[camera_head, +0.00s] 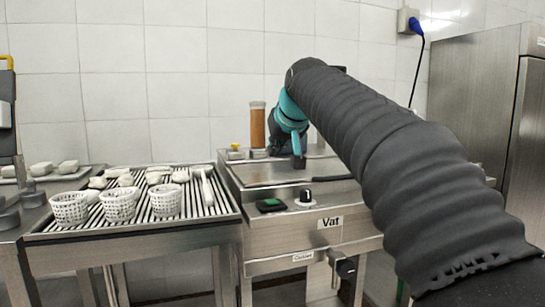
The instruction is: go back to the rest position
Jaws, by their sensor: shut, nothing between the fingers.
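My arm, in a black ribbed sleeve, comes in from the lower right of the head view and reaches to the middle. At its end are teal parts and my dark gripper (299,160), over the back of the steel vat (262,172). The gripper is small in the picture, shut and empty. The lower part of the gripper is close to the vat top; I cannot tell whether it touches.
Several white perforated baskets (119,204) stand on the slatted drain table (150,232) at left, with white pieces behind them. An amber cylinder (257,125) stands behind the vat. A steel cabinet (470,85) is at right.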

